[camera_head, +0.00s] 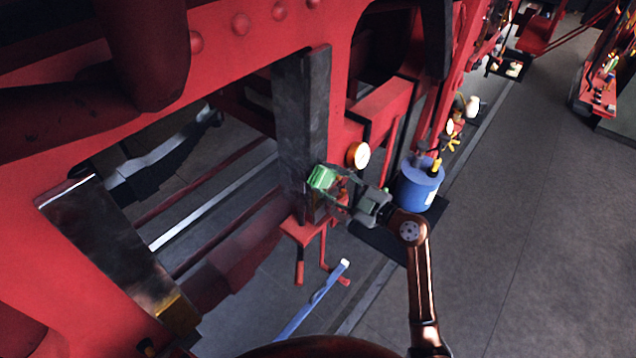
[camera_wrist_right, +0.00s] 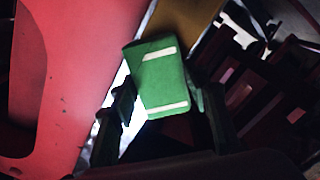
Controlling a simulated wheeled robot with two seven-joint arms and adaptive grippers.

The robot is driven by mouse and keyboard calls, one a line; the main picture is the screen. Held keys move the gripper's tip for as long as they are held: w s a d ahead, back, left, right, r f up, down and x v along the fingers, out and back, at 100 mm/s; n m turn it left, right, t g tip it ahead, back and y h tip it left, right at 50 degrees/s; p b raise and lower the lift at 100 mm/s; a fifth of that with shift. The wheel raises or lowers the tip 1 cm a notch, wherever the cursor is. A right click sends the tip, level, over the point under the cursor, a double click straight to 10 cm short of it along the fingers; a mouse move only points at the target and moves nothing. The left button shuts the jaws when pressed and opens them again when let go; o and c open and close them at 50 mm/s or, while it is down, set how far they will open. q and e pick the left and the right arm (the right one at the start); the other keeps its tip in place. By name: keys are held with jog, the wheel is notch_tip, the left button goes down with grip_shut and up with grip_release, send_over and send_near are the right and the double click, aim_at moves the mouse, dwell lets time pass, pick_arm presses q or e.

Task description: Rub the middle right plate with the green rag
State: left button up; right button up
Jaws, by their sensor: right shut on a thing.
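The green rag (camera_head: 322,178) is a small folded block with two pale stripes, seen in the wrist view (camera_wrist_right: 160,80). My right gripper (camera_head: 335,188) is shut on it, with a dark finger on each side. A tall dark grey plate (camera_head: 302,105) stands upright in the red frame, and the rag is at its lower right edge. I cannot tell whether they touch. Another plate (camera_head: 115,250), shiny and brassy at its lower end, leans at the left. In the wrist view a brownish surface (camera_wrist_right: 178,28) lies behind the rag. My left gripper is not in view.
The red engine frame (camera_head: 235,65) surrounds the plates. A round gauge (camera_head: 358,155) and a blue canister (camera_head: 418,185) stand close to my right gripper. A red stand (camera_head: 304,232) is below it. A blue bar (camera_head: 315,300) lies lower down. The grey floor (camera_head: 530,230) at right is clear.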

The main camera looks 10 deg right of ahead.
aim_at(328, 189)
jog(key=shift+f, duration=0.1)
jog(key=f, duration=0.1)
jog(key=d+f, duration=0.1)
jog(key=f+b, duration=0.1)
jog(key=shift+d+f, duration=0.15)
jog(key=shift+d, duration=0.15)
jog(key=shift+d+f, duration=0.15)
jog(key=shift+a+f, duration=0.35)
jog(key=shift+w+d+f+b, duration=0.1)
jog(key=shift+f+b, duration=0.6)
jog(key=shift+f, duration=1.2)
jog(key=shift+w+d+f+b, duration=0.1)
jog(key=shift+f+b, duration=0.6)
jog(key=shift+f, duration=1.2)
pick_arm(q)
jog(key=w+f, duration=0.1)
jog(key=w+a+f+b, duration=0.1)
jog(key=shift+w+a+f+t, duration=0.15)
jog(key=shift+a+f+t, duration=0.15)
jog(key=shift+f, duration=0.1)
pick_arm(e)
notch_tip(328, 189, down, 4)
jog(key=shift+a+r, duration=0.1)
